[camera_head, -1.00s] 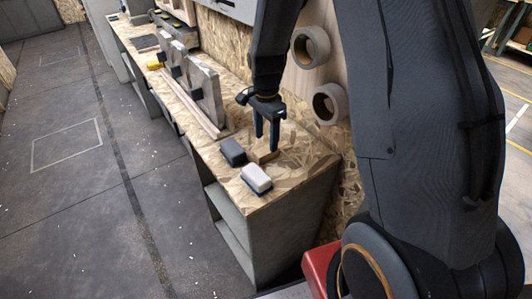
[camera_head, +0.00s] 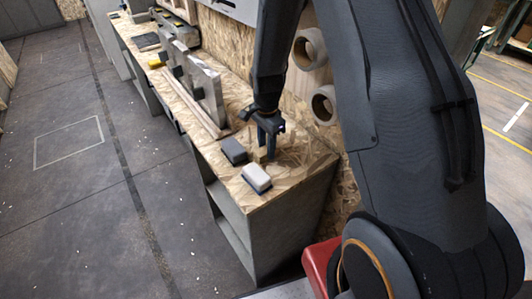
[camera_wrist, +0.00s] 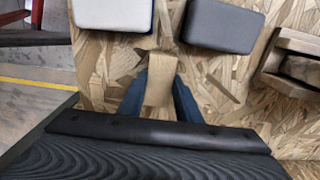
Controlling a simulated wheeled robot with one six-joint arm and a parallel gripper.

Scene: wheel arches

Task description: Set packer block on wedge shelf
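A small tan wooden block (camera_wrist: 160,78), which I take for the packer block, stands between the two blue fingers of my gripper (camera_wrist: 161,92) in the wrist view. The fingers lie against both its sides with no clear gap, so the gripper looks shut on it. In the head view my gripper (camera_head: 270,150) points down at the near end of the chipboard bench (camera_head: 290,175), and the block (camera_head: 260,156) is partly hidden by the fingers. I cannot tell whether it touches the bench. I cannot pick out the wedge shelf for sure.
A dark grey block (camera_head: 234,151) and a white-topped, blue-based block (camera_head: 257,179) lie close by on the bench. Grey upright panels (camera_head: 207,92) stand in a wooden rail farther along. Round rings (camera_head: 325,105) hang on the wall behind my gripper.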

